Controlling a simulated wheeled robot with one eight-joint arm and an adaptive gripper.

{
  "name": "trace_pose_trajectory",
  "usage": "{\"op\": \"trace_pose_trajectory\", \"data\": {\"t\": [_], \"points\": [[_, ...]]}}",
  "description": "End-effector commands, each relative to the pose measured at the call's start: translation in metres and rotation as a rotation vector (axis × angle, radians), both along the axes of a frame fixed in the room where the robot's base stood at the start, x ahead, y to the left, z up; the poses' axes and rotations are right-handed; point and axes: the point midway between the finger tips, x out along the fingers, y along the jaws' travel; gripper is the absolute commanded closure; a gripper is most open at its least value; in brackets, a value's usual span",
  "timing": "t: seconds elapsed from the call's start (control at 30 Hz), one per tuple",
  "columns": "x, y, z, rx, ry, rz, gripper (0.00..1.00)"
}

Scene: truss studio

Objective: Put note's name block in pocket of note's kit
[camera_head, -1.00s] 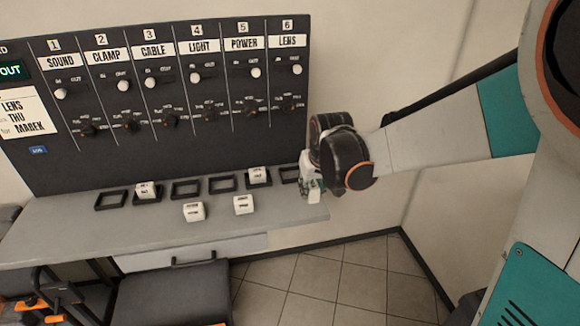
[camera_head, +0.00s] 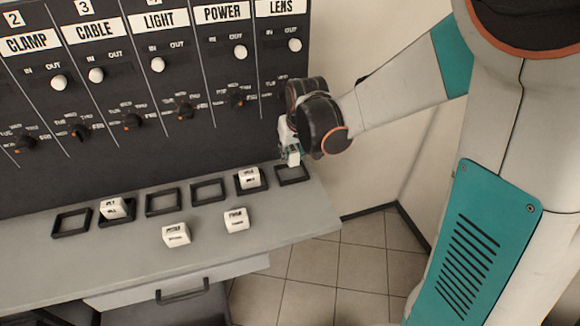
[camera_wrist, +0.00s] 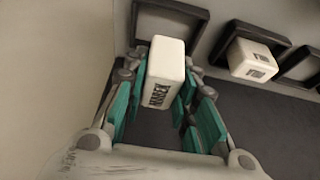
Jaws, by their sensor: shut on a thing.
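My gripper (camera_head: 288,143) is shut on a white block (camera_head: 293,158). In the wrist view, my gripper's teal fingers (camera_wrist: 164,88) are either side of the block (camera_wrist: 166,62), whose near face reads MAREK. The block hangs over the square black pocket (camera_head: 295,182) under the LENS column, at the shelf's right end. In the wrist view the block overlaps part of that pocket's rim (camera_wrist: 203,24). I cannot tell whether the block touches it. The note is out of view now; the earlier frame reads LENS, THU, for MAREK.
Another white block (camera_head: 250,178) sits in the pocket left of LENS, and one (camera_head: 113,208) in a pocket farther left. Two loose blocks (camera_head: 176,233) (camera_head: 236,219) lie on the front of the grey shelf (camera_head: 120,265). The dark panel (camera_head: 215,130) rises behind the pockets.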

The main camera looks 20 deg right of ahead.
Motion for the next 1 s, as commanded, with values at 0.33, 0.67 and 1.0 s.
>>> {"op": "trace_pose_trajectory", "data": {"t": [0.33, 0.67, 1.0], "points": [[0.000, 0.000, -0.035, 0.000, 0.000, 0.000, 1.00], [0.000, 0.000, -0.059, 0.000, 0.000, 0.000, 1.00], [0.000, 0.000, -0.066, 0.000, 0.001, 0.000, 1.00]]}}
